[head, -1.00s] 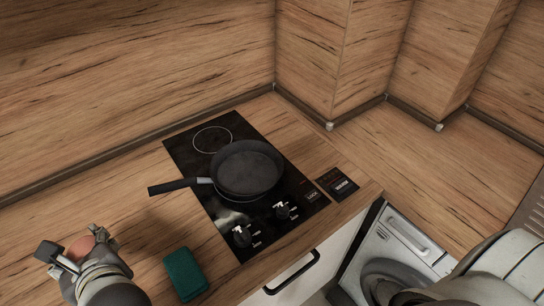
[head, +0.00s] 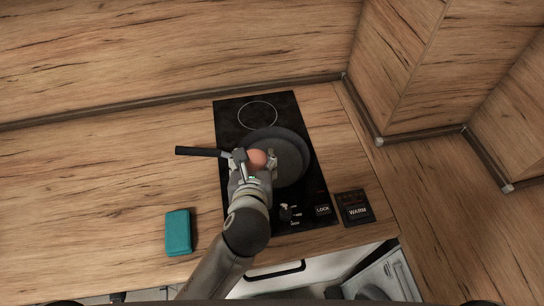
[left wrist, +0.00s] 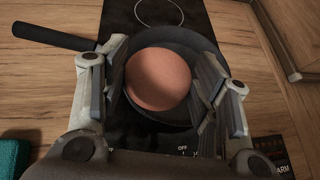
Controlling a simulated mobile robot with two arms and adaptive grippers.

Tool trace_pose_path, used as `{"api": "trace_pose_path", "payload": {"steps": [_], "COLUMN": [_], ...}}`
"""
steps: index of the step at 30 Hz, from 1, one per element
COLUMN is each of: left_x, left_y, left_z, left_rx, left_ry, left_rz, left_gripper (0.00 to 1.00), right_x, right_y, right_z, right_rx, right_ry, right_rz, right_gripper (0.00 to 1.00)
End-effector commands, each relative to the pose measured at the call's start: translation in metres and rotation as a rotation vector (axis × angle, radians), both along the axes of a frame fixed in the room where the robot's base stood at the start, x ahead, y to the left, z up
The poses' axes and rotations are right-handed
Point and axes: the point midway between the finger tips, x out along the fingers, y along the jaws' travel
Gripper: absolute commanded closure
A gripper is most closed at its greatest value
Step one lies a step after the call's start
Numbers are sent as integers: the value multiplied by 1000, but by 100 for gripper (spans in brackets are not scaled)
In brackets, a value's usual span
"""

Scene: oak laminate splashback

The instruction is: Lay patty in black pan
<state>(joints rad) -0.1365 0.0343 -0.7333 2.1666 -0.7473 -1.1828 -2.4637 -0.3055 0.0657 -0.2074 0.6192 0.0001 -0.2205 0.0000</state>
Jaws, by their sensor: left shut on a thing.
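The patty (head: 257,159) is a round pinkish-brown disc. My left gripper (head: 255,168) is shut on it and holds it over the left part of the black pan (head: 293,158). The left wrist view shows the patty (left wrist: 158,79) between the two fingers, with the pan (left wrist: 192,43) behind and below it. The frames do not clearly show how high the patty is above the pan floor. The pan sits on the black cooktop with its handle (head: 200,152) pointing left. My right gripper is not in view.
The black cooktop (head: 228,120) has a free ring at the back and knobs in front. A teal sponge (head: 178,232) lies on the counter to the left. A small WARM panel (head: 355,207) lies right of the cooktop. The wooden splashback stands behind.

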Motion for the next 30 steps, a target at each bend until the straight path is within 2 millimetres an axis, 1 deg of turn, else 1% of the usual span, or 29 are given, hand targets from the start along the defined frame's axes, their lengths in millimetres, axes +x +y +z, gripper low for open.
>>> {"api": "trace_pose_path", "payload": {"steps": [1, 6, 9, 12, 16, 23, 27, 30], "left_x": [10, 39, 50, 61, 70, 79, 78, 79], "left_y": [-5, -20, -26, -32, -36, -41, -42, -41], "left_z": [-3, -18, -38, -51, -65, -76, -96, -105], "left_rx": [0, -1, 1, 0, -1, 0, -1, -1], "left_ry": [1, 1, 4, 1, 1, 0, 5, 2], "left_rz": [1, 2, 2, 1, 3, 1, 0, 2], "left_gripper": [68, 68, 68, 68, 68, 68, 68, 68], "right_x": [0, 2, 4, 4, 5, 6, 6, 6], "right_y": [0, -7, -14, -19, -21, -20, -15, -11], "right_z": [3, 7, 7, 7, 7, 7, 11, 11], "right_rx": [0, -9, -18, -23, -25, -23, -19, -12], "right_ry": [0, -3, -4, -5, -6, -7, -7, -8], "right_rz": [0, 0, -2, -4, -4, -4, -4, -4], "right_gripper": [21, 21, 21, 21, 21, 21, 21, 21]}}
